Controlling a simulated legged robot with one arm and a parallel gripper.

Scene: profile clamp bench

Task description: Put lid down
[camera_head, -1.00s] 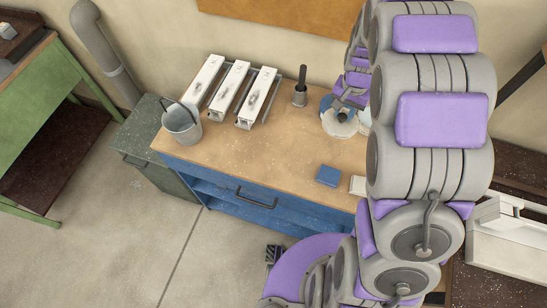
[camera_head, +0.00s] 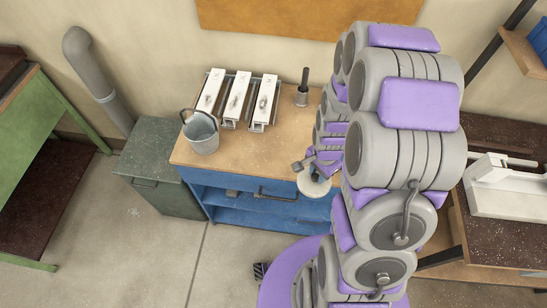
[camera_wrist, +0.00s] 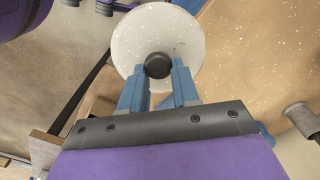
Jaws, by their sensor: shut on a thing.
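The lid is a round, pale, speckled disc with a dark round knob. In the wrist view the lid (camera_wrist: 155,28) fills the top middle, and its knob sits between the blue fingers of my gripper (camera_wrist: 157,80). My gripper is shut on the knob. In the head view the lid (camera_head: 314,187) hangs under my gripper (camera_head: 314,174), in the picture over the right part of the blue workbench's front. Its height and distance from the bench are unclear. My arm hides the bench's right end.
The wooden-topped workbench (camera_head: 262,155) bears a metal bucket (camera_head: 202,134), several white profiles in clamps (camera_head: 238,102) and a dark-handled tool in a cup (camera_head: 303,88). The middle of its top is clear. A green cabinet (camera_head: 157,150) stands left, and a brown table (camera_head: 500,235) right.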

